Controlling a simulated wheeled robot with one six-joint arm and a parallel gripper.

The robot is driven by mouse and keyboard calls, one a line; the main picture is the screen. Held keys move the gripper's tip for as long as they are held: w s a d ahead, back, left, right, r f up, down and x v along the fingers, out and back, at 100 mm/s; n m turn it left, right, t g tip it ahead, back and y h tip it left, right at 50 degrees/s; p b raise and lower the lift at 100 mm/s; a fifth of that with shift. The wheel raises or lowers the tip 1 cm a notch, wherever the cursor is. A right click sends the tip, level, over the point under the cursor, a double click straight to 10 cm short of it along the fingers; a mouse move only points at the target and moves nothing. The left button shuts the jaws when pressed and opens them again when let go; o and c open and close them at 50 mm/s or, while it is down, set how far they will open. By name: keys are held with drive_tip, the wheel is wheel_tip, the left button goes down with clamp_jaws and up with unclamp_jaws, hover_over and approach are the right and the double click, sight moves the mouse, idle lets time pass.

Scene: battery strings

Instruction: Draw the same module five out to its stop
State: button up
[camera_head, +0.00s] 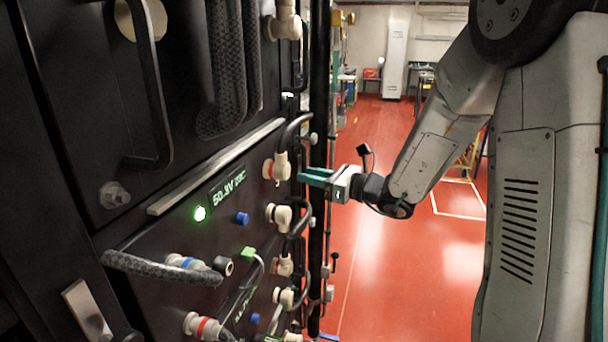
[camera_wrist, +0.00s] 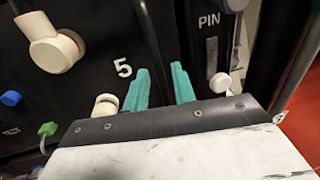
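In the head view, a black battery rack face carries a module front with a voltage readout (camera_head: 228,189) and a lit green lamp (camera_head: 200,213). My gripper (camera_head: 312,178) is at the rack's right edge, its teal fingers pointing at it. A dark upright strip lies behind the gap; I cannot tell whether the fingers touch anything. A panel marked PIN (camera_wrist: 208,20) is to the right.
Several cream connectors with black cables, such as one (camera_head: 277,168), line the rack's right edge. A braided cable (camera_head: 160,267) crosses the lower front. Open red floor (camera_head: 385,250) lies to the right.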

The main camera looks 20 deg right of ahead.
drive_tip(key=shift+x, duration=1.2)
clamp_jaws()
idle(0.6)
